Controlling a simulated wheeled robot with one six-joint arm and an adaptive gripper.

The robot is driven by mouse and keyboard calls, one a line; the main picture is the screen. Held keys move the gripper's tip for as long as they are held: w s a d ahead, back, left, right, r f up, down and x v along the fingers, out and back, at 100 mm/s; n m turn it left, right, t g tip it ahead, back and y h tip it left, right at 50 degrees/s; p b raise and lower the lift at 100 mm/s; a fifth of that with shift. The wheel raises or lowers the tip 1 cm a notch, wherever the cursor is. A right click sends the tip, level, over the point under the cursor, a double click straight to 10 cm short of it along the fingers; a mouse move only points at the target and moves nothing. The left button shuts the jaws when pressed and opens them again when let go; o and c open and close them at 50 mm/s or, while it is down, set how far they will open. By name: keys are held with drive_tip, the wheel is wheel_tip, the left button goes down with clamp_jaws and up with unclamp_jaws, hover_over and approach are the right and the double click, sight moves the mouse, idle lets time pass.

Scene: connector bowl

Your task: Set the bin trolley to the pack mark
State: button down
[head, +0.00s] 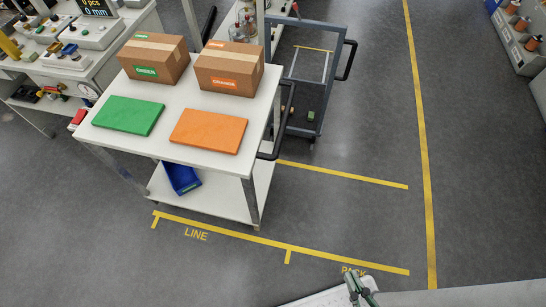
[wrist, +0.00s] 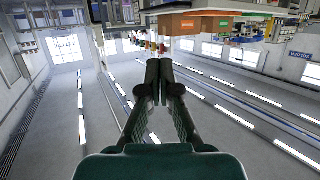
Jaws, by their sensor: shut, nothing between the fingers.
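A white two-shelf trolley (head: 163,150) stands over the yellow-marked bay lettered LINE (head: 196,234). Its black handle (head: 284,125) is on its right side. On its top are a green pad (head: 128,116), an orange pad (head: 208,131) and two cardboard boxes labelled GREEN (head: 146,70) and ORANGE (head: 224,82). A blue bin (head: 182,178) is on its lower shelf. The bay lettered PACK (head: 353,270) lies to the right, its lettering partly hidden by my gripper. My gripper (head: 353,277) is shut and empty at the bottom edge, apart from the trolley. It also shows in the wrist view (wrist: 159,64).
A dark grey cart (head: 303,128) stands behind the trolley on the right. A workbench (head: 112,50) is at the upper left. Yellow lines (head: 425,180) mark the floor, and the PACK bay looks clear. A pale surface edge (head: 480,293) is at the bottom right.

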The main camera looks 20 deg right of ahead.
idle(0.3)
drive_tip(key=c, duration=1.3)
unclamp_jaws()
drive_tip(key=shift+w+f, duration=0.1)
drive_tip(key=shift+w, duration=0.05)
drive_tip(key=shift+c, duration=0.2)
drive_tip(key=o, duration=0.3)
drive_tip(key=w+f+n, duration=0.1)
drive_tip(key=w, duration=0.1)
drive_tip(key=w+f+n+t, duration=0.1)
drive_tip(key=w+f, duration=0.1)
drive_tip(key=w, duration=0.1)
drive_tip(key=w+f+n+t, duration=0.1)
drive_tip(key=w+f, duration=0.1)
drive_tip(key=w, duration=0.1)
drive_tip(key=shift+f+n, duration=0.15)
drive_tip(key=shift+n, duration=0.25)
drive_tip(key=n+t+y, duration=0.2)
drive_tip(key=n+y, duration=0.3)
drive_tip(key=n, duration=1)
approach(286, 118)
drive_tip(key=x, duration=0.3)
drive_tip(key=f+x, duration=0.1)
drive_tip(key=x, duration=0.6)
drive_tip(key=shift+w, duration=0.4)
drive_tip(key=shift+d, duration=0.1)
clamp_jaws()
